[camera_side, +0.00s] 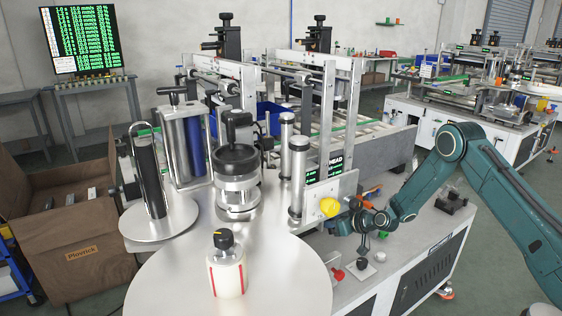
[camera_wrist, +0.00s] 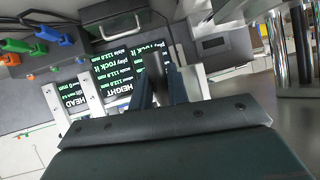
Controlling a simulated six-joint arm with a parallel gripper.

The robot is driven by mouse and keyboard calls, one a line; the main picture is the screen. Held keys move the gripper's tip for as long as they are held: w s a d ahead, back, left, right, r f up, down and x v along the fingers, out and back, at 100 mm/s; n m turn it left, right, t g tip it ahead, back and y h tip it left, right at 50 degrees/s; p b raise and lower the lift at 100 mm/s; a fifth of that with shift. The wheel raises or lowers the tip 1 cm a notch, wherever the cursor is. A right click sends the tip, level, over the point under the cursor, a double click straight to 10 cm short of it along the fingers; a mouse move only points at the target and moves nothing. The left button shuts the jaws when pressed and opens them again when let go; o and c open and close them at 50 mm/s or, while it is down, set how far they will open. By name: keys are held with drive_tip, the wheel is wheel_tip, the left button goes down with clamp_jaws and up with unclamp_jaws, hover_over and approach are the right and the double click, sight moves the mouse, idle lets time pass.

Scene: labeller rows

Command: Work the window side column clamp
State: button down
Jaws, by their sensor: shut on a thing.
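In the side view my gripper (camera_side: 352,208) is beside the front of the labeller, just right of a yellow knob (camera_side: 329,207) and below the small HEAD display (camera_side: 322,176). In the wrist view the two fingers of my gripper (camera_wrist: 159,82) are close together, shut on a narrow grey-brown piece (camera_wrist: 156,64). It looks like a clamp handle, but its lower part is hidden between the fingers. I cannot tell from these views which column clamp it belongs to. The HEIGHT display (camera_wrist: 133,67) and HEAD display (camera_wrist: 73,97) lie just left of the fingers.
A round steel table (camera_side: 170,275) carries a white labelled bottle (camera_side: 226,270).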

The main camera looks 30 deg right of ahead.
drive_tip(key=shift+s+r+g, duration=0.15)
drive_tip(key=shift+s+g, duration=0.15)
drive_tip(key=shift+g, duration=0.5)
drive_tip(key=c, duration=1.7)
unclamp_jaws()
drive_tip(key=shift+s+r, duration=0.1)
drive_tip(key=shift+s, duration=0.05)
drive_tip(key=shift+v, duration=0.9)
drive_tip(key=s+d, duration=0.1)
drive_tip(key=s, duration=0.3)
drive_tip(key=s+d+r, duration=0.1)
drive_tip(key=s, duration=0.4)
drive_tip(key=s+d, duration=0.1)
drive_tip(key=s, duration=0.4)
drive_tip(key=shift+d+r, duration=0.25)
drive_tip(key=shift+r, duration=0.1)
